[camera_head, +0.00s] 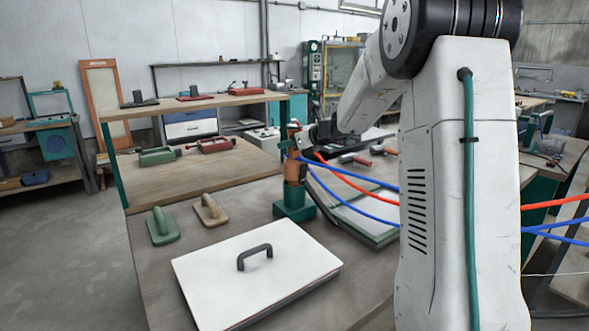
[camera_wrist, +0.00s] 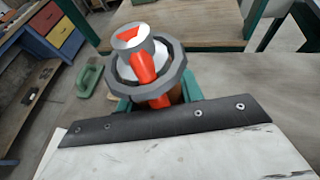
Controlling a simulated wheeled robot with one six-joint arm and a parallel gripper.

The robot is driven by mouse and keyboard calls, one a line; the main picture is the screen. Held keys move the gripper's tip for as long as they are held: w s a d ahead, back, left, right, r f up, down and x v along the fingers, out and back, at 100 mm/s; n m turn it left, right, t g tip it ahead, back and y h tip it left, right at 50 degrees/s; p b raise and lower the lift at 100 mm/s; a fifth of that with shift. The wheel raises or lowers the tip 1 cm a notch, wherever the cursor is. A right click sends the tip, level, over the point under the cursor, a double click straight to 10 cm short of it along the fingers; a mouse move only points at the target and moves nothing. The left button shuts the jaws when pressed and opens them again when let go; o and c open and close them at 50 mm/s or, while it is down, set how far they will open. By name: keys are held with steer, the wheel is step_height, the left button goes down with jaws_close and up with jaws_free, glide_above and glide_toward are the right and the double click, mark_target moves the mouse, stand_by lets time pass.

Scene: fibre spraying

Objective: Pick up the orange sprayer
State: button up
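The orange sprayer (camera_head: 292,168) stands upright in a green holder (camera_head: 295,208) on the workbench, with red and blue hoses beside it. In the wrist view the sprayer (camera_wrist: 143,66) shows from above, with a silver and orange top inside a dark grey ring. The green holder (camera_wrist: 190,87) shows partly behind it. My gripper (camera_head: 322,133) is the dark end of my arm, just right of the sprayer's upper part; whether it touches cannot be told. Its fingers are not distinct in either view, so open or shut is unclear.
A white panel with a dark handle (camera_head: 205,268) lies in front on the bench. Green (camera_head: 162,226) and tan (camera_head: 210,210) hand floats lie left of the sprayer. A raised wooden shelf (camera_head: 200,104) stands behind. A green-edged tray (camera_head: 372,222) lies right of the holder.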

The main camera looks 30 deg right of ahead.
steer(key=shift+r, duration=0.15)
jaws_close()
step_height(320, 180, up, 12)
steer(key=shift+r, duration=0.1)
stand_by(0.3)
step_height(320, 180, up, 15)
steer(key=shift+f, duration=0.2)
stand_by(0.3)
steer(key=s+d, duration=0.4)
steer(key=s, duration=1.3)
steer(key=shift+s+d, duration=0.15)
steer(key=shift+s, duration=0.05)
steer(key=shift+d, duration=0.15)
